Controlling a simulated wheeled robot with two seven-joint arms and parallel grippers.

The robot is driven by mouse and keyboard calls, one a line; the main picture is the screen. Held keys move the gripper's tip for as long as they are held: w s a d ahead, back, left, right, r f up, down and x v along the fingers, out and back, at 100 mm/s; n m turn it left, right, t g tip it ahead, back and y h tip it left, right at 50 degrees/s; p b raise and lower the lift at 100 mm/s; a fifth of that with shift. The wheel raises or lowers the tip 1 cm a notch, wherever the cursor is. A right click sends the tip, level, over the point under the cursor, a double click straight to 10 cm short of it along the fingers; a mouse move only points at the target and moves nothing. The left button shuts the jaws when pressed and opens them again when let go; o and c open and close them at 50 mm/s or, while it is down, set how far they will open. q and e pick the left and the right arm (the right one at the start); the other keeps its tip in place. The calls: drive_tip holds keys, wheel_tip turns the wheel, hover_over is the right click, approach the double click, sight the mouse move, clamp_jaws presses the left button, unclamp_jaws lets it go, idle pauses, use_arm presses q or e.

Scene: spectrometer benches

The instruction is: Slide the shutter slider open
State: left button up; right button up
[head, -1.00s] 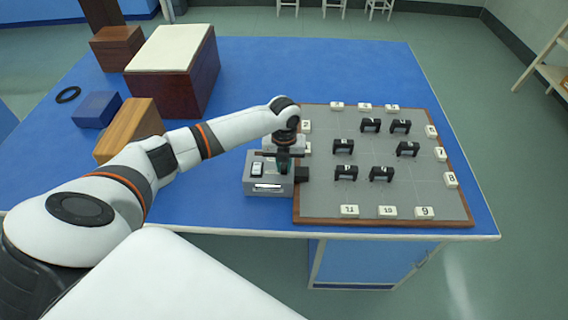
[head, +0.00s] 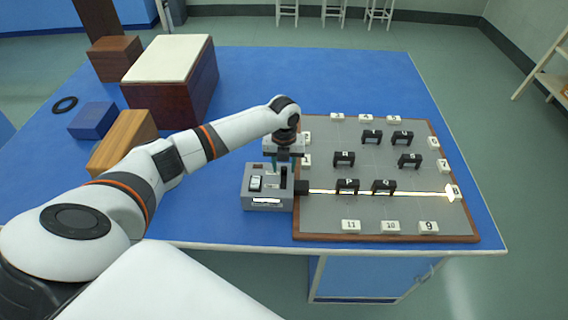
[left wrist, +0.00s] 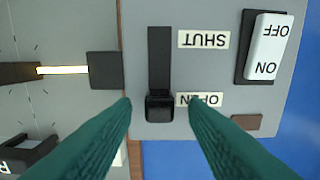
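The grey light-source box (head: 267,201) stands at the left edge of the optics board. On its top, in the left wrist view, the black shutter slider (left wrist: 160,107) sits at the end of its slot beside the OPEN label (left wrist: 199,100). The SHUT label (left wrist: 204,39) is by the slot's other end. My left gripper (head: 284,163) is over the box. In the left wrist view its two teal fingers (left wrist: 160,103) are apart, one on each side of the slider, with gaps showing between. My right gripper is out of view.
A bright beam (head: 420,193) runs from the black nozzle (head: 301,187) across the board (head: 330,213) to the right-hand tiles. Several black arches (head: 344,158) stand on the board. A wooden block (head: 122,142) and a large white-topped box (head: 172,88) are at left.

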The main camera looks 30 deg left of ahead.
use_arm(q)
wheel_tip(320, 180, up, 12)
drive_tip(key=b, duration=0.2)
idle(0.6)
